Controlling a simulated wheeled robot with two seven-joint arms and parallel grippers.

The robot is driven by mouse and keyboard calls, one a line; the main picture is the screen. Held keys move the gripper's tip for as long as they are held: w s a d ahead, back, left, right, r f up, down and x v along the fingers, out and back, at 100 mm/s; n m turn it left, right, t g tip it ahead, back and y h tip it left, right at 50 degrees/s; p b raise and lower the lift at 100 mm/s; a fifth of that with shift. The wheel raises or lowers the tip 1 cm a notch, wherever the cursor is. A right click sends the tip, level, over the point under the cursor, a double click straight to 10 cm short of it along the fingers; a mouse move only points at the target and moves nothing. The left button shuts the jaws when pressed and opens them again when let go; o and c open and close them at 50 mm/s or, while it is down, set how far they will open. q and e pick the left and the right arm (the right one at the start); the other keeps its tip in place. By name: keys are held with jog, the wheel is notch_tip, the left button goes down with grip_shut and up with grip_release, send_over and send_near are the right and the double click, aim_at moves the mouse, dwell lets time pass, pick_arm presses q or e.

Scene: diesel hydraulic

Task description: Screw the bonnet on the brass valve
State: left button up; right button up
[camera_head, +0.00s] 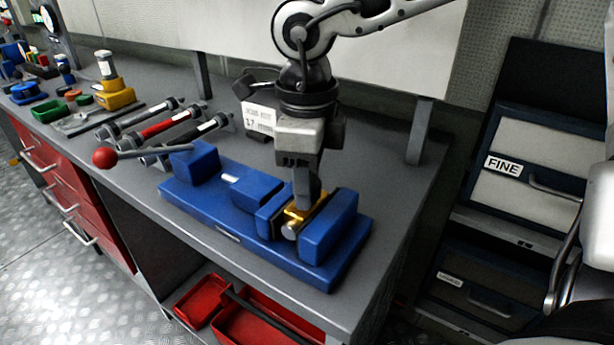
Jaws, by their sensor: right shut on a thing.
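The brass valve (293,214) sits between the jaws of a blue vise (210,209) on the workbench. A silver round end (290,230) shows at the valve's front. My right gripper (305,197) points straight down over the valve, and its fingers reach down to the valve's top. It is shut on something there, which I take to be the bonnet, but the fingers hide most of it. I cannot tell how far the bonnet is seated. My left gripper is not in view.
The vise handle with a red ball (104,158) sticks out left. Several torque-wrench-like tools (165,125) lie behind the vise. A yellow device (115,94) and a green tray (49,111) stand further left. Red bins (255,325) sit below the bench. A cabinet marked FINE (503,167) stands right.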

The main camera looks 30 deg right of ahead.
jog(key=m, duration=1.9)
jog(key=o, duration=0.7)
jog(key=shift+o, duration=0.2)
